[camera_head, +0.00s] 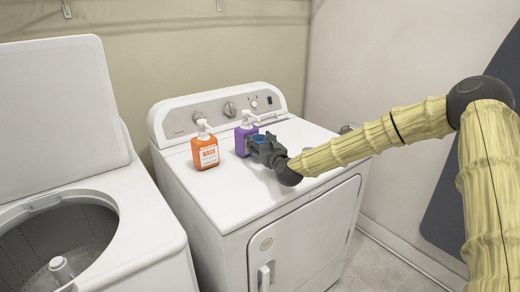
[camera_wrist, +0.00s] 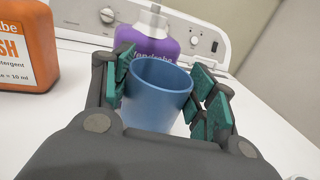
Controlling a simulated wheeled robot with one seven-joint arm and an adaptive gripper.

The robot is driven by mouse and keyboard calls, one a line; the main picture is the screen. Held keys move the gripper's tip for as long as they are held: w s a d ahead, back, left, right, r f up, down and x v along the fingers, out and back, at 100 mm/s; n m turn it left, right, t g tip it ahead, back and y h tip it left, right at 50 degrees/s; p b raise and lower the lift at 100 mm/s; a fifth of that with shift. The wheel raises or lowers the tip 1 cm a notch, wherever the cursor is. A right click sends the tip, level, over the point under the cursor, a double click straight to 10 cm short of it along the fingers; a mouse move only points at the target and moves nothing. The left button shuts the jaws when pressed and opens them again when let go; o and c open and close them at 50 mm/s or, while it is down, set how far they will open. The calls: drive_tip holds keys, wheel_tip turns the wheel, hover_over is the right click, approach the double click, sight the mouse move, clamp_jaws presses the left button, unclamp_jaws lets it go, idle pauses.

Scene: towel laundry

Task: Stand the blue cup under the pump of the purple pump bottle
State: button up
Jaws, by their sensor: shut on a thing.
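The blue cup (camera_wrist: 157,95) is upright between the green-padded fingers of my gripper (camera_wrist: 165,88), which is shut on it. In the head view only a bit of the cup (camera_head: 258,138) shows past my gripper (camera_head: 262,147). The purple pump bottle (camera_head: 240,134) stands on the dryer top, just behind and left of the cup. In the wrist view the purple bottle (camera_wrist: 146,42) is directly behind the cup, which hides its lower part. Its white pump (camera_wrist: 152,20) shows above the cup's far rim. I cannot tell whether the cup touches the dryer top.
An orange pump bottle (camera_head: 205,152) stands left of the purple one on the white dryer (camera_head: 245,194). The dryer's control panel (camera_head: 215,108) rises behind the bottles. An open washer (camera_head: 140,235) is at the left. The dryer top's front left is clear.

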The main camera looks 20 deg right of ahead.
drive_tip(key=shift+f, duration=1.55)
drive_tip(key=shift+f, duration=0.2)
drive_tip(key=o, duration=1)
drive_tip(key=shift+c, duration=0.2)
drive_tip(key=shift+s+r, duration=0.1)
drive_tip(key=shift+r, duration=0.05)
drive_tip(key=s, duration=0.4)
drive_tip(key=s+d+b, duration=0.1)
drive_tip(key=s, duration=0.6)
drive_tip(key=shift+s+d, duration=0.15)
drive_tip(key=shift+s, duration=0.25)
